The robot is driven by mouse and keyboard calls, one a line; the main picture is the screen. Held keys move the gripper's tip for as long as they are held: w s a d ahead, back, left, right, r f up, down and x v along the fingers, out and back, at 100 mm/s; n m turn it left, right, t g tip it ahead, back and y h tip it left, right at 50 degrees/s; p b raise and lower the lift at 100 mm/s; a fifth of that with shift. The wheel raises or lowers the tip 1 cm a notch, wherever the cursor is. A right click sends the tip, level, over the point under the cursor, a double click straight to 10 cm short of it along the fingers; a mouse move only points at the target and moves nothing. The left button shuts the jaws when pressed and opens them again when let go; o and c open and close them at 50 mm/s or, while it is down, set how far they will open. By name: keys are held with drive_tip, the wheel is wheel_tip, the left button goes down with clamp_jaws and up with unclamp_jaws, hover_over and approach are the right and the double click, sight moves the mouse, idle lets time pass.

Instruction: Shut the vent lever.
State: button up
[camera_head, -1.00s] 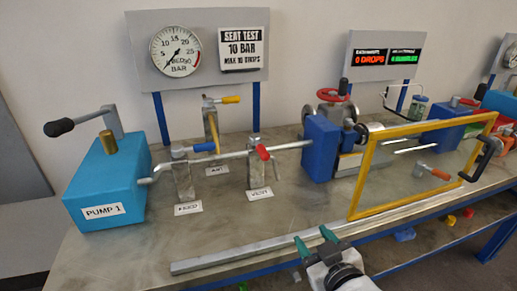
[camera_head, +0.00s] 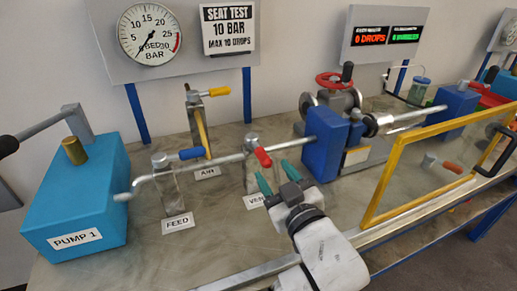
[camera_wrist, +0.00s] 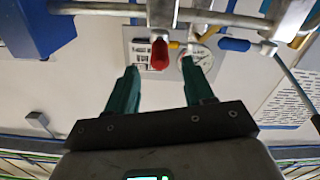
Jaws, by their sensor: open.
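The vent lever has a red handle (camera_head: 263,157) on a metal valve post (camera_head: 251,172) standing on the bench, with a partly hidden "VENT" label (camera_head: 254,201) at its foot. The handle points toward the front right. My gripper (camera_head: 274,178) has green fingers, spread open and empty, just in front of and below the red handle. In the wrist view the red handle (camera_wrist: 160,55) shows beyond the fingertips, between the two fingers (camera_wrist: 158,75) and nearer the middle. The fingers look apart from it.
The feed valve with blue lever (camera_head: 193,153) and the air valve with yellow lever (camera_head: 218,91) stand to the left. A horizontal pipe (camera_head: 229,159) runs past the posts to a blue block (camera_head: 325,145). A yellow-framed guard (camera_head: 385,180) stands at right.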

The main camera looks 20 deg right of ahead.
sight(260, 153)
drive_tip(key=w+p, duration=0.1)
drive_tip(key=w, duration=0.7)
drive_tip(key=shift+w, duration=0.35)
clamp_jaws()
